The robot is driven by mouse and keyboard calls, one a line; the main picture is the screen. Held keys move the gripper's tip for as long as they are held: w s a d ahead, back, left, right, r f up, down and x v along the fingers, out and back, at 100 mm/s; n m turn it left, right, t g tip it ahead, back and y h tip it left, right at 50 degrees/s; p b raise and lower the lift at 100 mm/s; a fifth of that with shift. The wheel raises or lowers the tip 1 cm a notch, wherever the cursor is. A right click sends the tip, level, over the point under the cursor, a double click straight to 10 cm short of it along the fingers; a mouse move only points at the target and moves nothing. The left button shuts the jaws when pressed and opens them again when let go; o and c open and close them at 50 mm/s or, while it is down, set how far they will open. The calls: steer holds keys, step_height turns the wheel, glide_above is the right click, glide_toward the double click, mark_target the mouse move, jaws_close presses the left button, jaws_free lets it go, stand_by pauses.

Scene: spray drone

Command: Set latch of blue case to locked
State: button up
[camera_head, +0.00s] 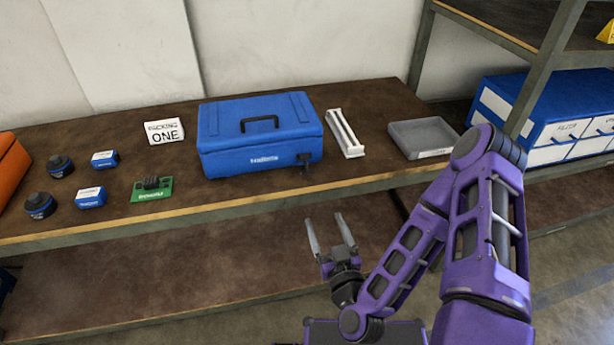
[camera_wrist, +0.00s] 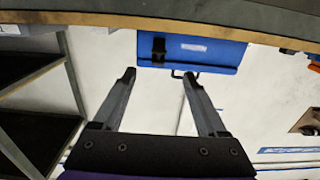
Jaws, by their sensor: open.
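The blue case (camera_head: 260,137) stands on the brown bench with its lid down and a black handle on top. Its dark latch (camera_head: 305,161) is on the front face near the right corner; I cannot tell its setting. In the wrist view the blue case (camera_wrist: 205,52) shows at the top, with the black latch (camera_wrist: 158,48) on it. My gripper (camera_head: 331,222) is open and empty, in front of the bench edge and below the case, apart from it. In the wrist view my gripper (camera_wrist: 160,82) has its two fingers spread, with nothing between them.
White rails (camera_head: 345,134) and a grey tray (camera_head: 423,138) lie right of the case. A green circuit board (camera_head: 152,189), a sign (camera_head: 164,131), small blue boxes (camera_head: 90,197) and black round parts (camera_head: 40,205) are left. A shelf post (camera_head: 548,70) stands right.

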mark_target(307, 172)
steer(key=b+x, duration=0.2)
steer(key=x, duration=0.3)
steer(key=b+x, duration=0.1)
steer(key=x, duration=0.5)
steer(key=b+x, duration=0.2)
steer(key=x, duration=0.4)
steer(key=shift+r+b, duration=0.35)
jaws_close()
stand_by(1.2)
